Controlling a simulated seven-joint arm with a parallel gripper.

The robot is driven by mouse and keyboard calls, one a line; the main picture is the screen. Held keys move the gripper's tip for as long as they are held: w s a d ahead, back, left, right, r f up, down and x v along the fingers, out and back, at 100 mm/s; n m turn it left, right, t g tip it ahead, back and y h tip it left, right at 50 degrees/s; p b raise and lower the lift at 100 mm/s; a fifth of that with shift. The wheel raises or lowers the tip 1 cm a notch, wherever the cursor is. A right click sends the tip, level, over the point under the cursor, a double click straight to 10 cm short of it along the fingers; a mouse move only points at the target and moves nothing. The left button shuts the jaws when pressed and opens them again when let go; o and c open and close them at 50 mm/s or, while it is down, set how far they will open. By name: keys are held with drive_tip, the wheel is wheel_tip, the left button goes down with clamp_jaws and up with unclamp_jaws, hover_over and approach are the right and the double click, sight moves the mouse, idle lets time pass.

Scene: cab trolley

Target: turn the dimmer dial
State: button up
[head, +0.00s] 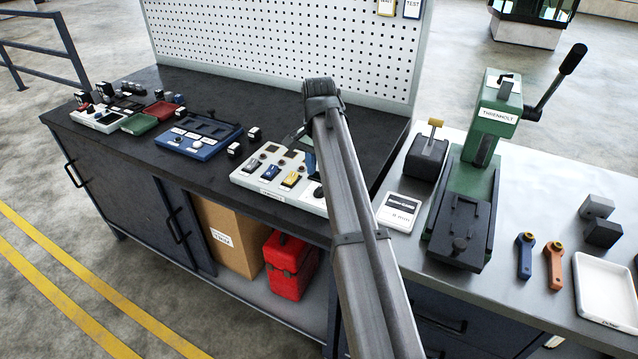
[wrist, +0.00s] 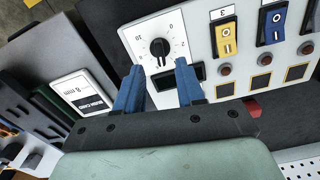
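The dimmer dial (wrist: 160,47) is a black round knob with a white pointer mark, on a white scale plate with numbers, at the upper middle of the wrist view. It sits on a light grey switch panel (wrist: 200,42), which also shows in the head view (head: 241,178). My gripper (wrist: 158,67) is open, with two blue fingers spread apart. In the head view my arm hides most of the gripper.
Yellow (wrist: 226,38) and blue (wrist: 272,23) rocker switches sit beside the dial, with several round buttons. A white box (wrist: 82,93) lies on the other side. In the head view a green press (head: 480,160) with a lever stands right of my arm, and a pegboard (head: 290,45) rises behind.

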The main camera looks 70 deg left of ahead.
sight(319, 187)
drive_tip(key=shift+f, duration=2.65)
drive_tip(key=shift+c, duration=0.4)
clamp_jaws()
